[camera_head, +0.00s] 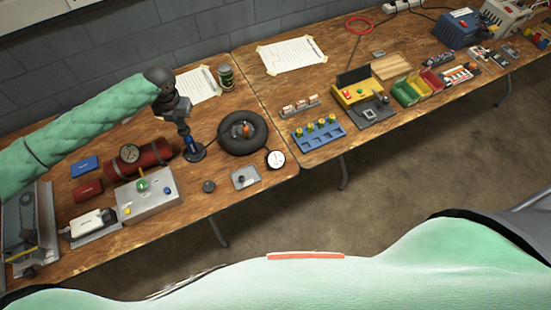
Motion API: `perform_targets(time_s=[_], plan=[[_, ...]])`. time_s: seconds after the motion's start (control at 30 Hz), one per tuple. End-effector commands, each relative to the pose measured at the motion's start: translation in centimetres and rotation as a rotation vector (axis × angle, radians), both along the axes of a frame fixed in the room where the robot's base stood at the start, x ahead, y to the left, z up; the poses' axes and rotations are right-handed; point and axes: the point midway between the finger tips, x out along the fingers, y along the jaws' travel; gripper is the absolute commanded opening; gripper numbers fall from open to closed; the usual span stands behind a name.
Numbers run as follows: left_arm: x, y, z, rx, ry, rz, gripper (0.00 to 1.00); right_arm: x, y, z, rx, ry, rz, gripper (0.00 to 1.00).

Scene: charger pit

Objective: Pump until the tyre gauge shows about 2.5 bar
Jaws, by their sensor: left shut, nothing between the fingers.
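A small black tyre (229,146) lies flat on the wooden table. A round white gauge (275,159) is beside it at the table's front edge; its needle is too small to read. A blue pump (196,152) stands upright left of the tyre, its top hidden by my gripper. My left gripper (182,124) comes in from the left and points down, directly over the pump. It is shut with nothing between its fingers; whether it touches the pump's top I cannot tell. My right gripper is out of view.
Left of the pump are a red cylinder with a dial (150,157) and a grey control box (155,204). A green can (226,76) stands behind the tyre. A blue rack (319,133) is on the right table. A small grey plate (246,178) sits near the front edge.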

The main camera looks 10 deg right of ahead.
Motion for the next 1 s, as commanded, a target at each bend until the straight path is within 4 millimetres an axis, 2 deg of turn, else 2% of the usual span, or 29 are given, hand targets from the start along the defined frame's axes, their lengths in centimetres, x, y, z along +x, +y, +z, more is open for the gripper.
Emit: perform_targets(time_s=[0.8, 1.0], plan=[[-0.1, 0.0, -3.5, 0.0, 0.002, 0.0, 0.0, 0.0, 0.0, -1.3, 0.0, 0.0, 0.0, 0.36], [-0.1, 0.0, -2.8, 0.0, 0.001, 0.0, 0.0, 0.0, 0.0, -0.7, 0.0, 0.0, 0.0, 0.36]])
